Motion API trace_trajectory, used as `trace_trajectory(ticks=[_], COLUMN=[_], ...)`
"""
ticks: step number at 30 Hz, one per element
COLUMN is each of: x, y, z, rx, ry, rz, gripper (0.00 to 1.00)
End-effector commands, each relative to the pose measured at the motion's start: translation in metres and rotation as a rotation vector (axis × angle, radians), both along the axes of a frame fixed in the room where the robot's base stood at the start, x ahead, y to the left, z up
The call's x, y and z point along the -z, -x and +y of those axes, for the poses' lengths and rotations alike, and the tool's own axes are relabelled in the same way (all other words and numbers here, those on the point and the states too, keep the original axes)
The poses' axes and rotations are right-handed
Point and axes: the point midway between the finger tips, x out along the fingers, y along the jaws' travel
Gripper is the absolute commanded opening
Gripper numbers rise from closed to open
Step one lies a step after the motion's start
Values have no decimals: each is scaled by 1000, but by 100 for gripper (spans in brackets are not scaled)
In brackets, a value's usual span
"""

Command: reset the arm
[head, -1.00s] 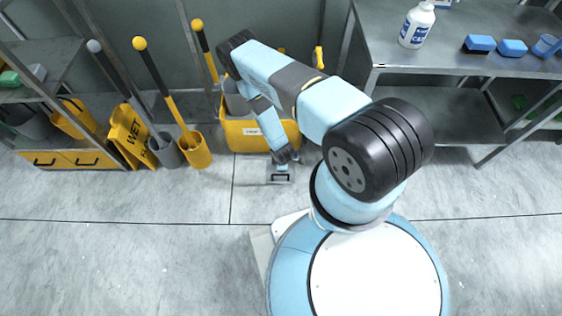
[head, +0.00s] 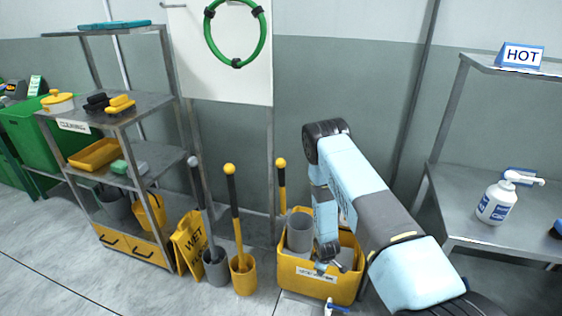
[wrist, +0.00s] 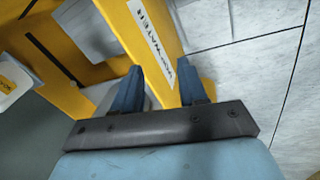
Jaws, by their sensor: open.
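My gripper (wrist: 161,84) shows in the wrist view with its two blue fingers apart and nothing held between them. A yellow mop bucket with a white label (wrist: 148,32) lies just beyond the fingertips; I cannot tell whether they touch it. In the head view my arm reaches in from the lower right, bends at a high elbow and hangs down in front of the yellow mop bucket (head: 318,288). The hand is small there, near the bucket's label, and its fingers are not clear.
A yellow wet-floor sign (head: 190,245) and mops in a grey holder (head: 215,268) and a yellow holder (head: 244,275) stand left of the bucket. A shelf rack (head: 150,100) is further left. Floor is clear at lower left.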

Motion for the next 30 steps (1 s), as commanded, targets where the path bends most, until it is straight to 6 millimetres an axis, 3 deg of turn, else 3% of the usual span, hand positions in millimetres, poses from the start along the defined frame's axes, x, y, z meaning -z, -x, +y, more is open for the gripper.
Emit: trace_trajectory(ticks=[1, 6, 15, 23, 30], x=[-21, -81, -190, -284, -368], y=[-12, -37, -66, -74, -68], z=[2, 5, 5, 1, -4], rx=[19, 85, 194, 287, 367], ry=[-8, -30, -71, -109, -144], rz=[-11, -27, -53, -77, -97], gripper=[42, 42, 42, 42, 42])
